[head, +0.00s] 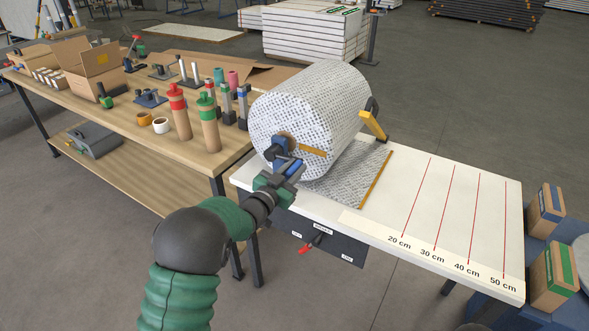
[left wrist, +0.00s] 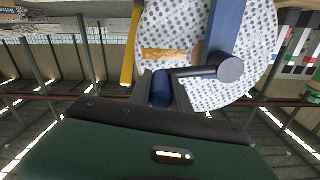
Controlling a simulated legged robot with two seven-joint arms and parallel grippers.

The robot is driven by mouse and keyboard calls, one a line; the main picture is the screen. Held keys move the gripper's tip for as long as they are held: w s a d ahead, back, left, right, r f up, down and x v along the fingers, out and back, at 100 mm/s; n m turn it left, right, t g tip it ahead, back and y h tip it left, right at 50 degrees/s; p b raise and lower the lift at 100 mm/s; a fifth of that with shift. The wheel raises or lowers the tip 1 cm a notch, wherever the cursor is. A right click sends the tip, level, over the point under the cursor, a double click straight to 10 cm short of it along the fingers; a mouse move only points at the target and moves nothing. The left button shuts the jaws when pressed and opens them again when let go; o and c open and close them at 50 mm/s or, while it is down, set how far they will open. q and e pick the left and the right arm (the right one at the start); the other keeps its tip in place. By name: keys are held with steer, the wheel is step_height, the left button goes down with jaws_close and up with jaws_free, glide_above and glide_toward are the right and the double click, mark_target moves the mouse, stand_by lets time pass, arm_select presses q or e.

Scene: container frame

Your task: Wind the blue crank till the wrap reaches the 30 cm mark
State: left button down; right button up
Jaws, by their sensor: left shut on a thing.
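The blue crank (head: 279,149) is on the near end of the big patterned wrap roll (head: 311,104). My left gripper (head: 287,171) is shut on the crank's handle. In the left wrist view the blue handle (left wrist: 161,88) sits between the fingers, with the blue crank arm (left wrist: 226,28) beside it. A flat sheet of wrap (head: 347,172) lies on the white table, ending at a yellow-orange bar (head: 376,180). That edge lies left of the red 20 cm line (head: 417,196). The 30 cm line (head: 445,203) is further right on bare table. My right gripper is out of view.
A yellow lever (head: 373,124) stands at the roll's far end. A dark panel with a red-handled switch (head: 316,240) hangs under the white table's front. A wooden bench (head: 125,118) with tools and boxes is at left. Boxes (head: 553,275) stand at right.

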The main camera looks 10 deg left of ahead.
arm_select(q)
steer(key=shift+r, duration=0.15)
steer(key=shift+a+r+n+p, duration=0.2)
steer(key=shift+r+n+p, duration=0.5)
steer(key=shift+r+p, duration=0.1)
steer(key=w+a+r+n+p, duration=0.3)
steer(key=a+r+n+p, duration=0.4)
steer(key=a+n+p, duration=0.2)
steer(key=shift+r+n+p, duration=0.25)
steer(key=shift+n+p, duration=0.9)
steer(key=shift+n, duration=0.45)
steer(key=c, duration=1.5)
jaws_free()
steer(key=shift+f, duration=0.1)
steer(key=shift+c, duration=0.2)
steer(key=o, duration=0.3)
steer(key=shift+a, duration=0.1)
